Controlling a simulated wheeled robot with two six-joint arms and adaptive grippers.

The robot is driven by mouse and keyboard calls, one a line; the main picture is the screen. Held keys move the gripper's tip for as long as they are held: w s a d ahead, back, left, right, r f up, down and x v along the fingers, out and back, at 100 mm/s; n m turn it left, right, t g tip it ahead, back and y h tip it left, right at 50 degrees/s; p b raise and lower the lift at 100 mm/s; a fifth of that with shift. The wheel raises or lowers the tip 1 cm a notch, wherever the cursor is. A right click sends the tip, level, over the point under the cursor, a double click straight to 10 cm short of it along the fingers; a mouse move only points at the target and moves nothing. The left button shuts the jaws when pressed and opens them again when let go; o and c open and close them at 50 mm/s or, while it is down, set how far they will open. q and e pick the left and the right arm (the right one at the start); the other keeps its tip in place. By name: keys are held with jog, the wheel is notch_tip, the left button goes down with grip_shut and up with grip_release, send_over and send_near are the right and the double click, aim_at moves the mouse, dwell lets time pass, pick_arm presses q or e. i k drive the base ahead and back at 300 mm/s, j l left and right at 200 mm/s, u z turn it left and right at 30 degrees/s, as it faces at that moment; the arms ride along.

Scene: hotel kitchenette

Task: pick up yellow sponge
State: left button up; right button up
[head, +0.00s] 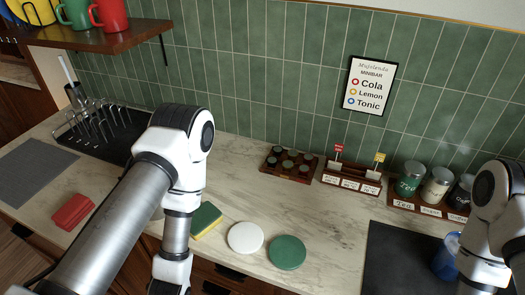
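The yellow sponge (207,222) lies on the marble counter just right of my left arm, with a green top layer and a yellow side edge showing. My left arm covers part of the area beside it, and its left end is close behind the forearm in this view. My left gripper is below the bottom edge of the picture. My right arm stands at the right edge, and its gripper is also out of view.
A white round coaster (245,238) and a green one (287,252) lie right of the sponge. A folded red cloth (73,211) is at left, a dish rack (100,130) behind it. A blue mug (446,258) stands on a dark mat (392,262). Open counter lies behind the coasters.

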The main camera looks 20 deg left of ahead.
aim_at(206, 218)
jog(key=k+u, duration=0.15)
jog(key=u, duration=0.3)
jog(key=k+j+u, duration=0.1)
jog(key=u, duration=0.3)
